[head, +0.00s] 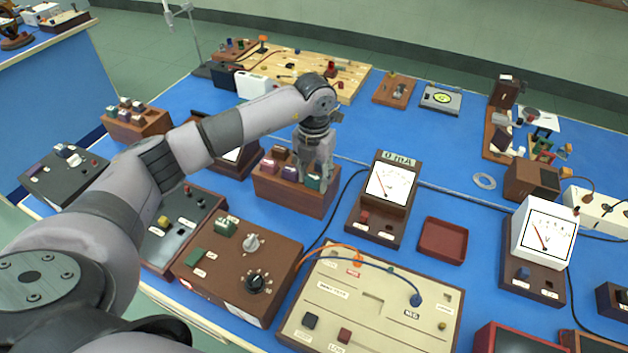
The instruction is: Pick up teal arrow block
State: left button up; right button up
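A small teal block (313,182) shows at the right end of a brown wooden rack (292,198), in the middle of the head view. Its arrow shape cannot be made out. My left gripper (315,176) points down over that end of the rack, with its fingers around the teal block's top. The fingers partly hide the block, and whether they touch it cannot be told. My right gripper is not in view.
Other blocks (269,166) stand in the rack left of my gripper. A 0 mA meter (390,185) stands to the right, with an empty red tray (442,240) beyond. A brown knob box (235,262) and a beige panel (365,310) lie in front.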

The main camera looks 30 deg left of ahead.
pick_arm(q)
jog(key=c, duration=0.8)
jog(key=shift+o, duration=0.2)
jog(key=shift+r, duration=0.1)
